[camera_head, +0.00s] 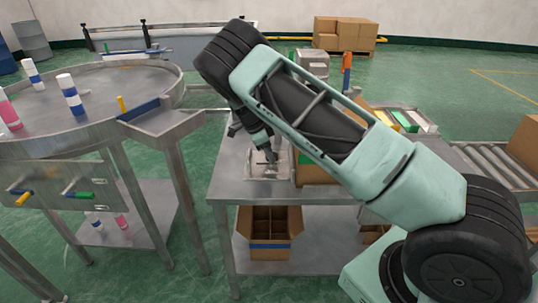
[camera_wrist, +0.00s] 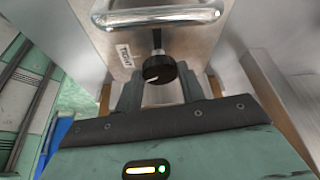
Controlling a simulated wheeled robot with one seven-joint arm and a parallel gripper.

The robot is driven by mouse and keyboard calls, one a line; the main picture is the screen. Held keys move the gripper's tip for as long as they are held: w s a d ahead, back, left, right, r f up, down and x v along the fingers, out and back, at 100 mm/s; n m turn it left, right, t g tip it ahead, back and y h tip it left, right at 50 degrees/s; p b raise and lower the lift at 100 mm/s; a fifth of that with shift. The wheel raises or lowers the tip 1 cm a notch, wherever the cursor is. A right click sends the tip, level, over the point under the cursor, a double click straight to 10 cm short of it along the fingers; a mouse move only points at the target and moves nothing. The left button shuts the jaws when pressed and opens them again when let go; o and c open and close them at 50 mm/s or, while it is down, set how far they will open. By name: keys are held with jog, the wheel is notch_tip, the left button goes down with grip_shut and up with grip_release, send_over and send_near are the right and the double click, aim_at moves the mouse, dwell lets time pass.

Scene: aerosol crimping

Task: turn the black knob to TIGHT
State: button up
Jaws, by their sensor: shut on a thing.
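The black knob (camera_wrist: 159,68) shows in the wrist view on the front of a metal machine, with a light pointer mark on its face. A small white label (camera_wrist: 125,55) with dark lettering sits to its upper left; I cannot read it surely. My gripper (camera_wrist: 158,88) has one finger on each side of the knob and is shut on it. In the head view my gripper (camera_head: 268,155) points down at the machine (camera_head: 257,168) on the metal table; the knob is hidden there.
A curved metal handle (camera_wrist: 158,17) runs just above the knob. The metal table (camera_head: 229,184) has an open cardboard box (camera_head: 270,254) below. A round metal table (camera_head: 100,85) with several cans stands at left. A roller conveyor (camera_head: 490,165) is at right.

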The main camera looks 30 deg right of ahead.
jog(key=shift+w+d+m+g+y+b, duration=0.1)
jog(key=shift+m+g+y+b, duration=0.25)
jog(key=shift+m, duration=0.75)
jog(key=shift+w+d+m+g+y+b, duration=0.2)
jog(key=shift+m+g, duration=0.25)
jog(key=shift+m, duration=0.65)
jog(key=shift+s+a, duration=0.15)
jog(key=o, duration=1)
jog(key=b+v, duration=0.1)
jog(key=v, duration=1.6)
jog(key=shift+r, duration=0.25)
